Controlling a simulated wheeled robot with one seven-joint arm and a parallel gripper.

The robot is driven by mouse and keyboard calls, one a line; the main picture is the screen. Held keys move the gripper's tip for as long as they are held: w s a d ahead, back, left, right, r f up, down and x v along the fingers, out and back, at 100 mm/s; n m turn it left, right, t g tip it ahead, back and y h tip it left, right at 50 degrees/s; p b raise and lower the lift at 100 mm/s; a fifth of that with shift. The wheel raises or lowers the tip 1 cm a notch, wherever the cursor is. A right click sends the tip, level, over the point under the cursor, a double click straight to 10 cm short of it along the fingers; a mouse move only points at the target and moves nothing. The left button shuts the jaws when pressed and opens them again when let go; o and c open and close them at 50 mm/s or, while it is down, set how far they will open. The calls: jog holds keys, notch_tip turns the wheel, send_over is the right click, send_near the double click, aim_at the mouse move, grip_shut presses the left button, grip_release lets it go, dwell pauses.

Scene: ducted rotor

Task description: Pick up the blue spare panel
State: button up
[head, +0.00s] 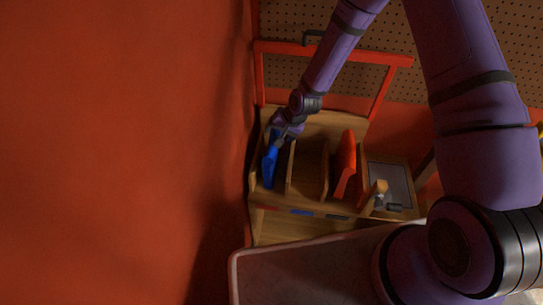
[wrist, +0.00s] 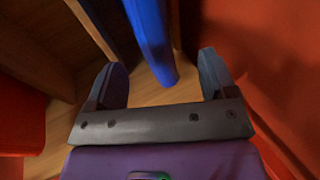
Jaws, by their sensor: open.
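The blue spare panel (head: 270,158) stands on edge in the leftmost slot of a wooden rack in the head view. In the wrist view the blue panel (wrist: 152,40) comes down from the top and ends a little beyond the fingertips, roughly between them. My gripper (wrist: 168,75) is open, with one finger on each side of the panel's line. No contact with the panel shows. In the head view my gripper (head: 279,132) is at the panel's upper end and partly covers it.
The wooden rack (head: 308,197) has upright dividers (head: 291,166) beside the panel. A red-orange panel (head: 345,163) stands in a slot further right. A red wall (head: 130,150) is close on the left. A grey-topped surface (head: 290,268) lies in front.

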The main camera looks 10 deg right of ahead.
jog(key=shift+x, duration=3.6)
jog(key=shift+s+d+f, duration=0.1)
jog(key=shift+d, duration=0.05)
jog(key=shift+c, duration=0.4)
grip_shut()
